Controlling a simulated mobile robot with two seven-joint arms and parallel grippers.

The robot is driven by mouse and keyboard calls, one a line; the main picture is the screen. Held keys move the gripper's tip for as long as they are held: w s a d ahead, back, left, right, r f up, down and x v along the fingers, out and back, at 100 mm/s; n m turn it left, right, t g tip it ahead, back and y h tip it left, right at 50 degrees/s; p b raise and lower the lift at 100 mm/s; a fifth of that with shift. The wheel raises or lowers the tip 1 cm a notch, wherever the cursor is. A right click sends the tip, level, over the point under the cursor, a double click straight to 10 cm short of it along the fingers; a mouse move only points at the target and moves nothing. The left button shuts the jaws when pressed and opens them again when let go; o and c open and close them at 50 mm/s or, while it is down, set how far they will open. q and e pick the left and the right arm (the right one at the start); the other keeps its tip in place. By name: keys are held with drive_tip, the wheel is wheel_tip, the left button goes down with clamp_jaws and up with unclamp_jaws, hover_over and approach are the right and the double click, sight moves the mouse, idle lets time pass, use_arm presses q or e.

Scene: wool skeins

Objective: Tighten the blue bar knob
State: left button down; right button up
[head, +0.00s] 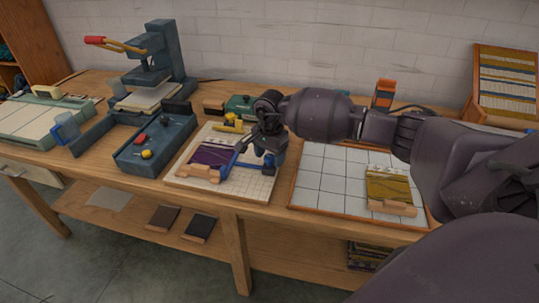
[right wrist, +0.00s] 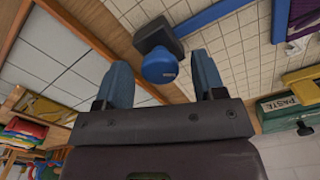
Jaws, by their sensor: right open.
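The blue bar knob (right wrist: 159,66) is a round blue cap on a dark block, seen in the right wrist view. A blue bar (right wrist: 210,15) runs from the block to the upper right. In the head view the blue bar (head: 249,166) lies on a gridded board (head: 255,185), beside a purple piece (head: 207,157). My right gripper (head: 270,154) hangs over the bar's right end. In the right wrist view its blue fingers (right wrist: 161,62) are apart, one on each side of the knob, with a gap visible. I cannot tell how far above it they are. My left gripper is not in view.
A tiled board with a wooden frame (head: 319,191) lies to the right, with a yellow piece (head: 388,186) on it. A green paste box (right wrist: 290,106) is near the gripper.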

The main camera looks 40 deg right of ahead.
drive_tip(key=c, duration=0.9)
